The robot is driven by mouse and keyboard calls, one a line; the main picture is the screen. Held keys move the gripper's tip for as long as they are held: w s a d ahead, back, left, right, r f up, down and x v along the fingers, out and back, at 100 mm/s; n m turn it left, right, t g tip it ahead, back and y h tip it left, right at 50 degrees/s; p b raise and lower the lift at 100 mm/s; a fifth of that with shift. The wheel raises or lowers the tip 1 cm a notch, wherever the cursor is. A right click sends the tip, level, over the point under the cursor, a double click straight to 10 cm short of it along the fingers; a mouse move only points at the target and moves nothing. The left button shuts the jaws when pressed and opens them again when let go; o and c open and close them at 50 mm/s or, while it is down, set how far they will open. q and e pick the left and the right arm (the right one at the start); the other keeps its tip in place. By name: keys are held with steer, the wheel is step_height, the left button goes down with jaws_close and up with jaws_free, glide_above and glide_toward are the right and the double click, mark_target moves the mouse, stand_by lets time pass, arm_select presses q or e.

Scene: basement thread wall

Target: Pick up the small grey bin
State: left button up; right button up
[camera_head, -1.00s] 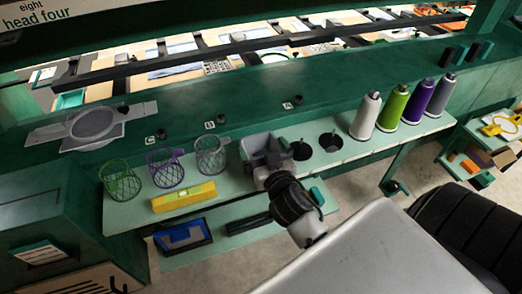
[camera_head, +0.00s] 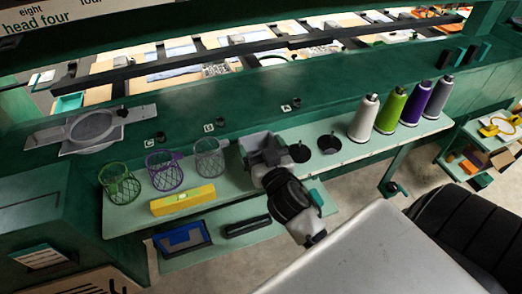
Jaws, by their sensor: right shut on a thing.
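The small grey bin (camera_head: 257,141) is on the pale green shelf, right of the grey mesh basket. My right gripper (camera_head: 266,158) is at the bin's near side and shut on it. The gripper and wrist hide the bin's front and part of its inside. I cannot tell whether the bin's base touches the shelf. My left gripper is not in view.
Green, purple and grey mesh baskets (camera_head: 209,157) and a yellow level (camera_head: 183,199) are left of the bin. Two dark round holders (camera_head: 329,144) and several thread cones (camera_head: 392,109) are right. A blue tray (camera_head: 183,238) lies on the lower shelf. A black chair (camera_head: 465,235) is front right.

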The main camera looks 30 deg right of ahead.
step_height(320, 180, up, 3)
steer(key=shift+r, duration=0.1)
steer(key=w+d+r, duration=0.2)
steer(key=d+r, duration=0.5)
steer(key=d, duration=0.5)
steer(key=s+a+f+y, duration=0.1)
steer(key=a+f, duration=0.1)
steer(key=a, duration=0.1)
steer(key=s+a+f+n, duration=0.1)
steer(key=s+a+f, duration=0.1)
steer(key=a+f, duration=0.1)
steer(key=s+a+f+y, duration=0.1)
steer(key=a+f, duration=0.1)
steer(key=a, duration=0.3)
steer(key=shift+s+f+n+y, duration=0.3)
steer(key=shift+s+n, duration=0.05)
steer(key=shift+n, duration=0.05)
steer(key=s+a+y, duration=0.1)
steer(key=s+a, duration=0.1)
steer(key=a, duration=0.3)
steer(key=s+a+f+n, duration=0.1)
steer(key=s+a, duration=0.2)
steer(key=a, duration=0.2)
steer(key=shift+s+a+f+t+y, duration=0.15)
steer(key=shift+s+t+y, duration=0.15)
steer(key=shift+s+y, duration=0.1)
